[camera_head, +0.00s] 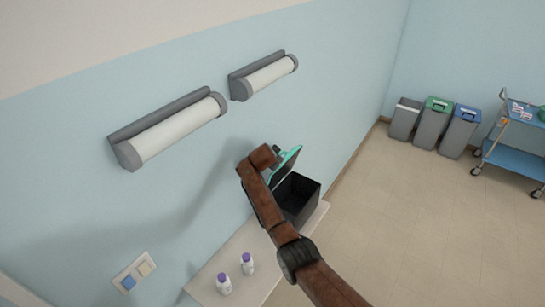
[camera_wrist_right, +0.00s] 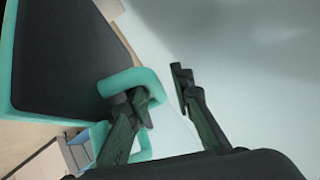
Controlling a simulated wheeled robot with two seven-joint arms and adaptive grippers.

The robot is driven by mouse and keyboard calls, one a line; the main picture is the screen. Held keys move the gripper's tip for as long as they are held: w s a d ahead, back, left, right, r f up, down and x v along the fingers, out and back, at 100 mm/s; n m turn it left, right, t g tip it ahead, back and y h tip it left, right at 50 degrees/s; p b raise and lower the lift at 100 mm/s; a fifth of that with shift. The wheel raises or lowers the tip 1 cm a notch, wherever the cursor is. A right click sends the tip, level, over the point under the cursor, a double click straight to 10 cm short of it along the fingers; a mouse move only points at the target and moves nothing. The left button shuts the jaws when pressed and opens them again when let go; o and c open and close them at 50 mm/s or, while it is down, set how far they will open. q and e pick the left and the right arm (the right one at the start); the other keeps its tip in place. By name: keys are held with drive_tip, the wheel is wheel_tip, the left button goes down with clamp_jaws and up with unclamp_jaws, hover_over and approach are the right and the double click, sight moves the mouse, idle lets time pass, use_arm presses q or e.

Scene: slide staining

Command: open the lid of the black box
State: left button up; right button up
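The black box (camera_head: 302,200) stands on the narrow white counter, and its dark inside shows from above. Its teal-rimmed lid (camera_head: 287,168) is raised and tilted up on the wall side. In the right wrist view the lid's dark panel (camera_wrist_right: 70,50) fills the upper left, with its teal loop handle (camera_wrist_right: 150,82) beside my fingers. My right gripper (camera_wrist_right: 161,88) is open. One finger is at the handle and appears to reach into its loop; the other is apart from it. In the head view my right arm partly hides the lid and gripper. My left gripper is out of view.
Two white bottles with purple caps (camera_head: 224,284) (camera_head: 248,264) stand at the near end of the counter (camera_head: 205,290). Wall dispensers (camera_head: 178,128) (camera_head: 268,75) hang above. Bins (camera_head: 432,125) and a blue trolley (camera_head: 515,160) stand far right. The floor between is clear.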

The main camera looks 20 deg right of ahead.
drive_tip(key=v, duration=1.1)
drive_tip(key=shift+a+r, duration=0.15)
drive_tip(key=shift+r, duration=0.3)
drive_tip(key=shift+s+f, duration=0.1)
